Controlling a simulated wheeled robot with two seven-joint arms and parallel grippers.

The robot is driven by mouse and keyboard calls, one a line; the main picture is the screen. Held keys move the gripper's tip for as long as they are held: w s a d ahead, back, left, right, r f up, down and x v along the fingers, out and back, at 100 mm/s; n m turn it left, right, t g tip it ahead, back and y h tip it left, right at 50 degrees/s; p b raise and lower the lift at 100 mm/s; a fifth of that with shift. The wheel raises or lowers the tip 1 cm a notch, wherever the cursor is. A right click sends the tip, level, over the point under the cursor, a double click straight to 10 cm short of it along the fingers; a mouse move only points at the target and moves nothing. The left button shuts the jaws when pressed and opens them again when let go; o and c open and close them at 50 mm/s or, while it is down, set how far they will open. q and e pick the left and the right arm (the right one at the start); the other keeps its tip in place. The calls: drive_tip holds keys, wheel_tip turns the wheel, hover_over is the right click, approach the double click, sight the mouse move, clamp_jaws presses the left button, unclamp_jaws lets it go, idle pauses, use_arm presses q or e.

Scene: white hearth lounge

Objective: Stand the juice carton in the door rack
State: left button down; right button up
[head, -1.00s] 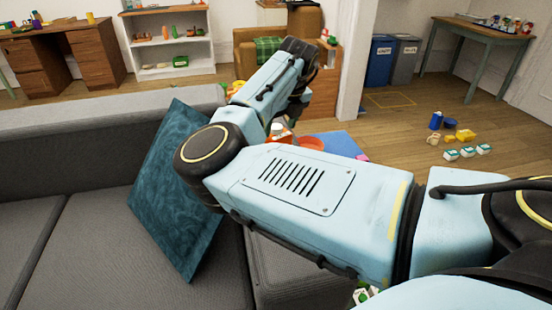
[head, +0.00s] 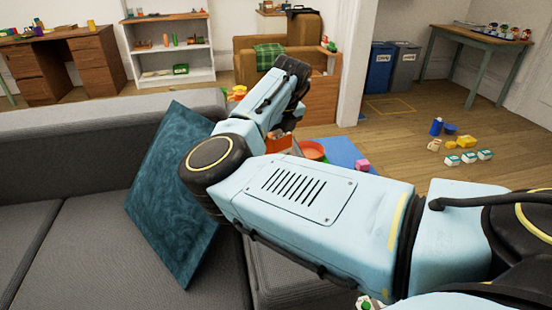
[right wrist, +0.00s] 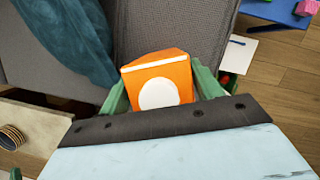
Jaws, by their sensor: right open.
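The orange juice carton (right wrist: 160,85), with a white round patch and a pale band near its top, shows in the right wrist view. It is between the two green fingers of my right gripper (right wrist: 158,90), which is open around it; whether either finger touches it I cannot tell. In the head view my right arm crosses the middle and hides its gripper. An orange patch (head: 278,143) shows beside the forearm, too covered to identify. My left gripper is out of view. No door rack is visible.
A grey sofa (head: 95,235) with a teal cushion (head: 170,195) fills the left. A green table (head: 480,45) and two bins (head: 390,65) stand behind.

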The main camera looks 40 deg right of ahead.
drive_tip(key=shift+f, duration=0.1)
drive_tip(key=shift+c, duration=0.4)
clamp_jaws()
